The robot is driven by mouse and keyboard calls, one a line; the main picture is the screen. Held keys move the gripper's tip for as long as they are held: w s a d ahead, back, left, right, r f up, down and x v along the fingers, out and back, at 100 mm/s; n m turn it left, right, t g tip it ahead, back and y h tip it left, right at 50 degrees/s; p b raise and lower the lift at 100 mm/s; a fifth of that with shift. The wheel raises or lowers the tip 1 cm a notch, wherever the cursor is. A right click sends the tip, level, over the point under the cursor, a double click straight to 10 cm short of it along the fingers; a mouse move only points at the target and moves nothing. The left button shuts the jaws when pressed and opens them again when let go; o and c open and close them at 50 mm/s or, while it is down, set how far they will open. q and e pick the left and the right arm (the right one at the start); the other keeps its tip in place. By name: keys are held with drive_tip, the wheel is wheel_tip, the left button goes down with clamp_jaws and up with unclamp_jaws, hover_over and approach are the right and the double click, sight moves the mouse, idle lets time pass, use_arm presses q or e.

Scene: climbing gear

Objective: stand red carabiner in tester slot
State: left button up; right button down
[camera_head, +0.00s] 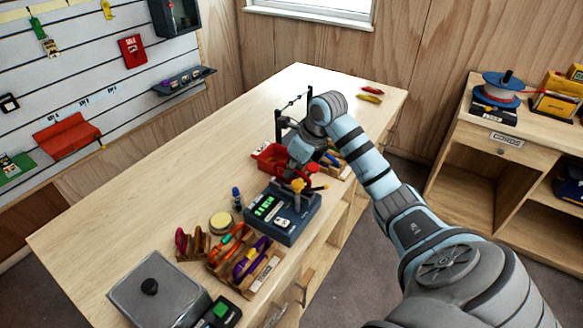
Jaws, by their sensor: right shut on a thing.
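My right gripper (299,160) reaches in over the bench from the right, pointing down beside the far side of the tester. It is shut on a red thing (314,170), which looks like the red carabiner; the fingers hide part of it. The tester (283,214) is a dark blue box with a green display and yellow parts at its far end. Its slot cannot be made out clearly, and I cannot tell whether the red thing touches the tester. My left gripper is not in view.
A red bin (266,161) stands just behind the gripper, with a dark frame (279,127) beyond. Wooden racks of colourful carabiners (240,255), a round yellow tin (221,222) and a grey lidded box (158,290) stand nearer. The bench's left side (140,215) is clear.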

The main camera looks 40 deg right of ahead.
drive_tip(key=shift+f+b, duration=0.75)
drive_tip(key=shift+f, duration=0.3)
drive_tip(key=shift+f+b, duration=0.4)
drive_tip(key=shift+f, duration=0.2)
drive_tip(key=c, duration=1.6)
unclamp_jaws()
drive_tip(key=shift+c, duration=0.2)
drive_tip(key=v, duration=1.2)
drive_tip(key=shift+s, duration=0.15)
drive_tip(key=shift+f, duration=0.1)
